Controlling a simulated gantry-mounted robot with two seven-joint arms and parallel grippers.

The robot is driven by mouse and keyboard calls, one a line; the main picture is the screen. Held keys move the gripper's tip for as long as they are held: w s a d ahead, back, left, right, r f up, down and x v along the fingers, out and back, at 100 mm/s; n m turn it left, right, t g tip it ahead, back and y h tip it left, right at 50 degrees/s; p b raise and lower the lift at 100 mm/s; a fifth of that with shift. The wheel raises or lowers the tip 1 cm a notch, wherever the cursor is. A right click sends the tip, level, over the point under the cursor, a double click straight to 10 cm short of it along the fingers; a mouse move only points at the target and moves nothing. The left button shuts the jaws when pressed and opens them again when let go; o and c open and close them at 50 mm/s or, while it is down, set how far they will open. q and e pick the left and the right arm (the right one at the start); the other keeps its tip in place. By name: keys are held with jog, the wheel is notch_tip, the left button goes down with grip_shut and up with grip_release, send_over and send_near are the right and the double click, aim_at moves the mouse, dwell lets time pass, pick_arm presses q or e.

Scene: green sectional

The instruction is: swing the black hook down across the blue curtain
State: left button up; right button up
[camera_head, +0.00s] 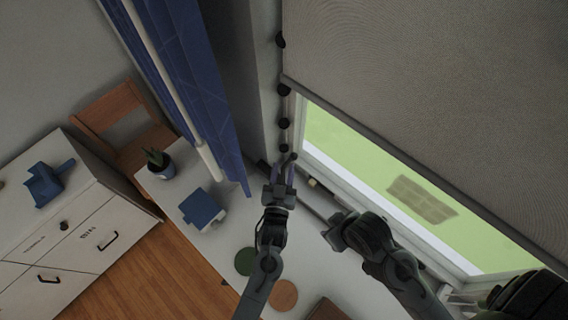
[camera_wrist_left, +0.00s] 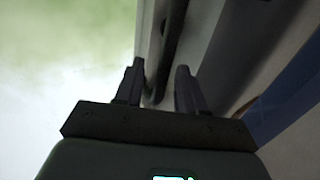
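The blue curtain (camera_head: 205,85) hangs at the upper left of the head view, beside the window; a blue strip of it (camera_wrist_left: 288,108) shows at the right of the left wrist view. Several black knob-like pieces run down the wall between curtain and window, one of them here (camera_head: 284,90); I cannot tell which is the black hook. A long dark piece (camera_wrist_left: 174,32) lies beyond my left fingers. My left gripper (camera_head: 281,170) is by the lowest pieces, its fingers apart with nothing clearly between them. My right gripper (camera_head: 336,232) is lower right; its fingers are unclear.
A grey blind (camera_head: 430,90) covers the window's upper part. A white table (camera_head: 225,235) below holds a potted plant (camera_head: 160,163) and a blue item (camera_head: 202,208). A wooden chair (camera_head: 115,115) and white drawers (camera_head: 75,235) stand left.

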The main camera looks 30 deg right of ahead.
pick_arm(q)
jog(key=shift+x, duration=1.05)
grip_shut()
